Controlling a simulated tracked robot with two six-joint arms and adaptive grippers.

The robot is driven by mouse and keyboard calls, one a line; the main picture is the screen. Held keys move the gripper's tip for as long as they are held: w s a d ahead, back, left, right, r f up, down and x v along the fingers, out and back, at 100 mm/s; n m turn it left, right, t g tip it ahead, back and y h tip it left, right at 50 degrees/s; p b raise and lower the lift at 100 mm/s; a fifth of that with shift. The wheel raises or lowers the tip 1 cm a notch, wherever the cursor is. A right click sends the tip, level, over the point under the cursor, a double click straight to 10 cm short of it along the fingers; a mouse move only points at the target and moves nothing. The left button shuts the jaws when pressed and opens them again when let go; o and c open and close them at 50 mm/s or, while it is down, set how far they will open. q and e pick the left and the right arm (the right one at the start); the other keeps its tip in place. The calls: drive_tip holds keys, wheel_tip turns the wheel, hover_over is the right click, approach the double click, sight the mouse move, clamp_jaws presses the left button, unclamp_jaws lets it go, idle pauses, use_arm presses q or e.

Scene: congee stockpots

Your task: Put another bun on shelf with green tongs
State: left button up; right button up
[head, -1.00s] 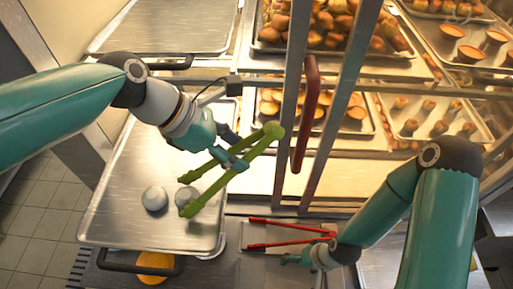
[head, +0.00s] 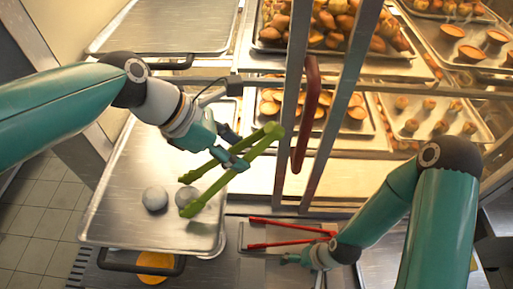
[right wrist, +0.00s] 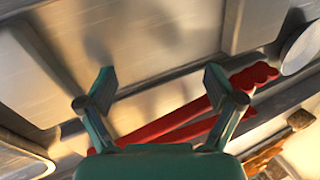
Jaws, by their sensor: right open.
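My left gripper (head: 232,158) is shut on the green tongs (head: 258,145), which slant down and left over a metal tray (head: 150,236). My right gripper (right wrist: 160,82) is open and empty. It is low near the red tongs (head: 285,224), which lie on the counter. In the right wrist view the red tongs (right wrist: 185,130) pass beyond the right-hand finger.
Glazed shelves with several trays of baked goods (head: 345,28) stand at the back right. A red handle (head: 305,115) and metal door frames stand before them. An empty tray (head: 170,25) is at the back left. An orange round thing (head: 155,264) lies below the front tray.

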use_arm(q)
drive_tip(key=shift+r, duration=0.1)
wheel_tip(320, 180, up, 10)
drive_tip(key=p, duration=1)
drive_tip(key=shift+p, duration=0.35)
use_arm(e)
wheel_tip(320, 180, up, 11)
drive_tip(key=shift+f, duration=0.2)
use_arm(q)
drive_tip(key=shift+w, duration=0.1)
use_arm(e)
drive_tip(key=shift+w, duration=0.1)
use_arm(q)
drive_tip(key=shift+c, duration=0.9)
